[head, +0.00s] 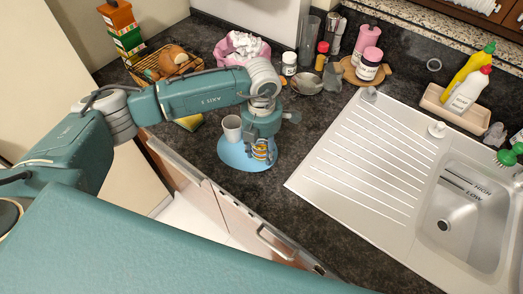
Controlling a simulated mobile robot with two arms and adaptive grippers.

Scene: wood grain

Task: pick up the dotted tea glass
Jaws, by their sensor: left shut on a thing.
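My left gripper (261,155) points down over a light blue round mat (233,158) on the dark counter. It is shut on a small glass with orange and yellow marks (262,150), which I take as the dotted tea glass. The fingers hide much of it, and its pattern is too small to read. The glass is upright, at or just above the mat; I cannot tell whether it touches. A plain whitish cup (232,129) stands on the mat just left of the gripper. My right gripper is not in view.
A yellow sponge (190,122) lies left of the mat. Behind are a wire basket (168,66), a pink bag (240,48), jars and a metal bowl (306,83). The sink's drainboard (355,165) is to the right. The counter's front edge is close below the mat.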

